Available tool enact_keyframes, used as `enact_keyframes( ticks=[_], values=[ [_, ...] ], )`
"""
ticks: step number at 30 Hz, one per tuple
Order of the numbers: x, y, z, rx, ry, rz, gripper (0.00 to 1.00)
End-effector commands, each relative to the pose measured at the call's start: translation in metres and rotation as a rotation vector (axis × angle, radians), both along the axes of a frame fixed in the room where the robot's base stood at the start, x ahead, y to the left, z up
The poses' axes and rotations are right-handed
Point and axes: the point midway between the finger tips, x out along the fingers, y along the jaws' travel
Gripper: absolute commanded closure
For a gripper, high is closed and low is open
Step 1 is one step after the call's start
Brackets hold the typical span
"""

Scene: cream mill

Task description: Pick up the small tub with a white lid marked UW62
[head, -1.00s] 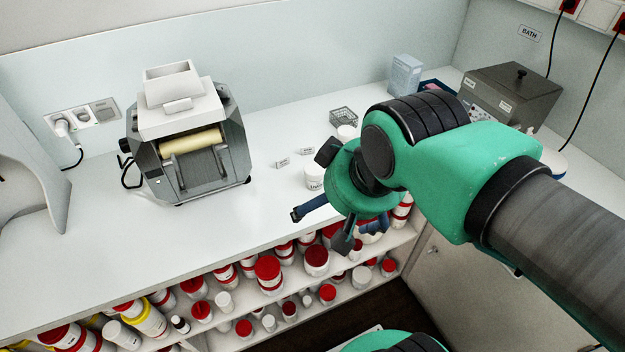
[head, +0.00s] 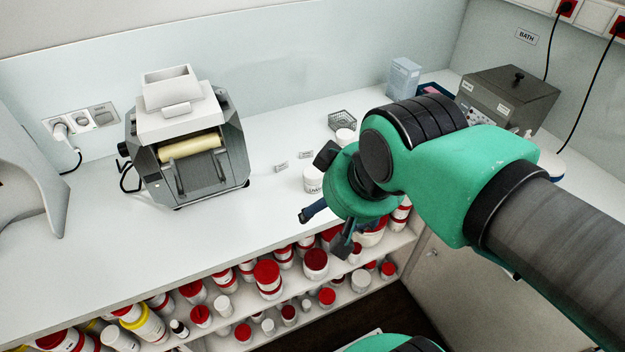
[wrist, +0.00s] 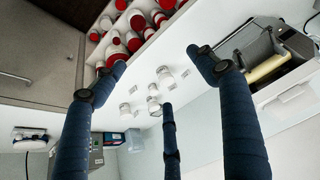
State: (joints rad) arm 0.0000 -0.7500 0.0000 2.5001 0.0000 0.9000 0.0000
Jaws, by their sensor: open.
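A small white tub with a white lid (head: 313,180) stands upright on the white counter, just left of my gripper in the head view. It has dark lettering too small to read surely. A second white-lidded tub (head: 345,136) stands farther back, partly hidden by my arm. In the wrist view several small white-lidded tubs, one of them (wrist: 165,77) nearest the shelf, show between my fingers; I cannot read UW62 on any. My gripper (head: 325,231) is open and empty, with its fingers spread over the counter's front edge. The fingers also show in the wrist view (wrist: 156,62).
A grey roller mill (head: 193,150) stands at left on the counter. Below the counter, a shelf (head: 330,305) holds many red-lidded jars. A grey bath box (head: 507,97) stands at the back right.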

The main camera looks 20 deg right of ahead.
Motion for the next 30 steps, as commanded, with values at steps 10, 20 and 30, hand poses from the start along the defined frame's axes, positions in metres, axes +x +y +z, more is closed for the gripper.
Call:
enact_keyframes(
  ticks=[10, 20, 30],
  values=[
    [0.009, -0.001, 0.004, -0.007, 0.012, 0.013, 0.27],
    [0.059, -0.01, 0.017, -0.047, 0.081, 0.1, 0.27],
    [0.13, -0.03, 0.015, -0.086, 0.168, 0.228, 0.27]
  ],
)
